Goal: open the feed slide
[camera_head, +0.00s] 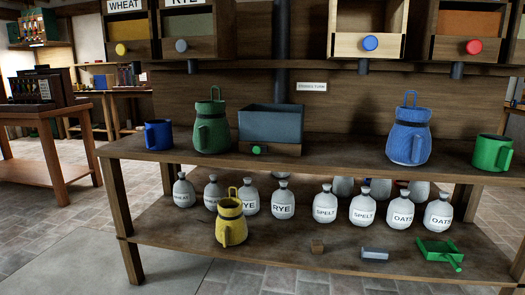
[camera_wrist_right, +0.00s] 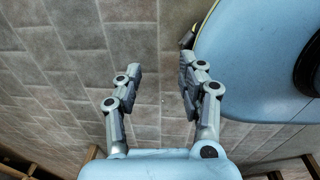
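A blue-grey open hopper (camera_head: 270,122) stands on the upper shelf of the bench in the head view. Below its front is a low wooden slide piece (camera_head: 282,150) with a green round knob (camera_head: 256,150), which looks like the feed slide. It sits flush under the hopper, and I cannot tell how far it is drawn. A small sign (camera_head: 312,87) is on the board behind; its text is hard to read. My right gripper (camera_wrist_right: 161,75) is open and empty above the tiled floor in the right wrist view. My left gripper is in neither view.
Grain bins with a yellow (camera_head: 121,49), grey (camera_head: 181,45), blue (camera_head: 370,43) and red knob (camera_head: 474,47) hang above. A green jug (camera_head: 211,130) stands left of the hopper, a blue jug (camera_head: 408,140) right. Labelled sacks (camera_head: 283,201) and a yellow jug (camera_head: 231,225) fill the lower shelf.

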